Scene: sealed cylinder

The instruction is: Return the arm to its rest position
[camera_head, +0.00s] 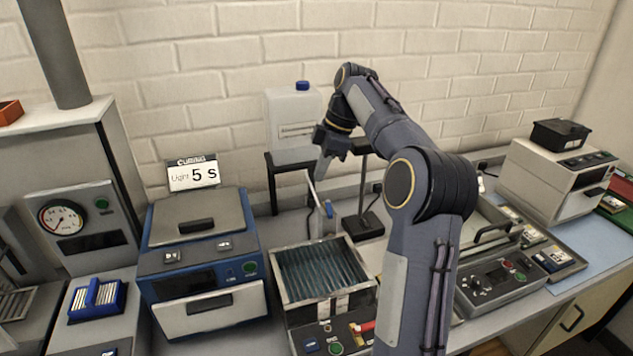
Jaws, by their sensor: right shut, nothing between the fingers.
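My right arm (415,240) rises from the bottom of the view, bends at a dark elbow joint and reaches back toward the wall. My right gripper (323,168) points down at the far end of the arm, in front of the white bottle (288,115). Its fingers are shut with nothing between them. My left gripper is not in view.
A blue machine (205,250) with a "Light 5 S" sign (193,172) stands left of the tray. A control unit (498,280) sits close on the arm's right. A white box machine (556,180) stands at the right. A blue rack (97,300) is at lower left.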

